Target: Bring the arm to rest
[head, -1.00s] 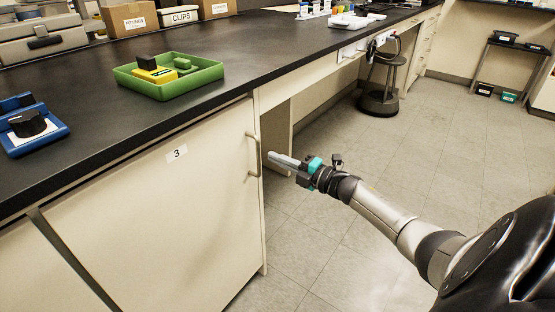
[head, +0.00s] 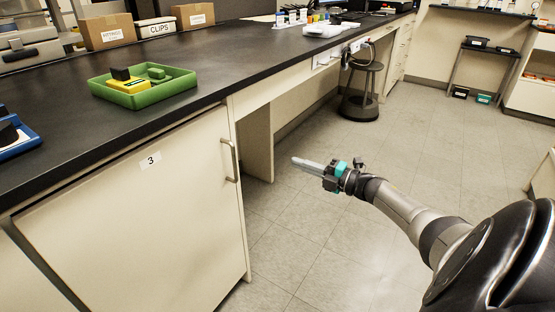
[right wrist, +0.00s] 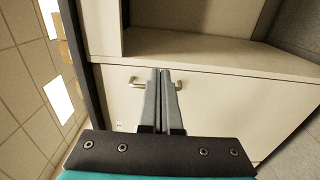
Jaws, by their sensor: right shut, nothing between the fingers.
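My right arm (head: 405,208) reaches in from the lower right of the head view. Its gripper (head: 296,161) is shut and empty, held in the air over the floor, to the right of the cabinet door (head: 140,215) marked 3. In the right wrist view the two grey fingers (right wrist: 160,75) lie together with nothing between them. There the door handle (right wrist: 137,81) shows behind the fingertips; the gripper is apart from it. My left gripper is not in view.
The dark bench top (head: 230,80) carries a green tray (head: 150,97) with yellow and dark blocks, and a blue holder (head: 18,143) at the left edge. A round stool (head: 362,90) stands on the floor beyond the arm. The floor (head: 440,130) to the right is open.

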